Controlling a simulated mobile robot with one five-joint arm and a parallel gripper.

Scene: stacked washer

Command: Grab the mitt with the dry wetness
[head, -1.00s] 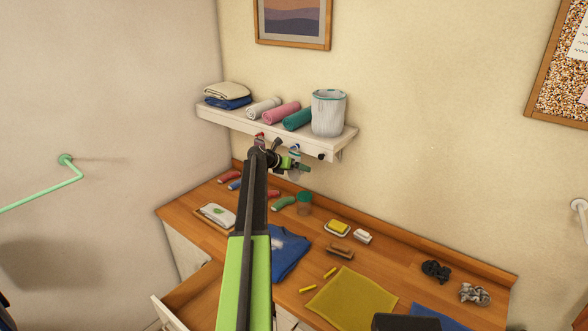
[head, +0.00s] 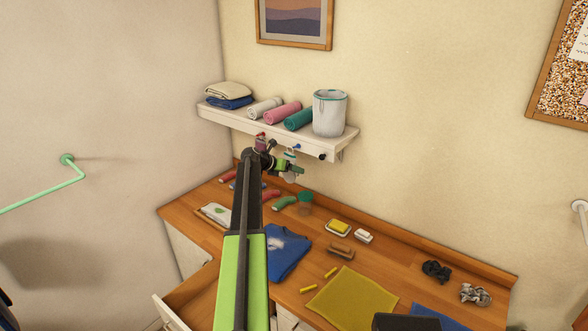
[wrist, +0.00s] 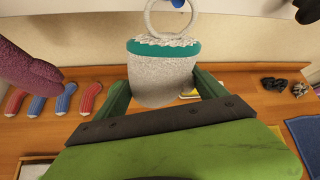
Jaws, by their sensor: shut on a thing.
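A pale grey fuzzy mitt (wrist: 160,75) with a teal band and a white hanging loop is in the middle of the wrist view. My gripper (wrist: 160,88) is shut on it, with one green finger at each side. The loop is by a blue peg (wrist: 178,3); I cannot tell whether it still hangs on the peg. In the head view my gripper (head: 292,170) is just below the shelf's front edge, and the mitt is small and partly hidden there. A purple-pink mitt (wrist: 28,70) hangs at the left in the wrist view.
The white shelf (head: 230,119) above holds folded cloths, rolled towels and a grey bin (head: 330,113). A black peg (head: 322,156) is on its right. The wooden counter (head: 400,250) below holds socks, a blue shirt (head: 288,252), soaps and a yellow cloth (head: 352,297).

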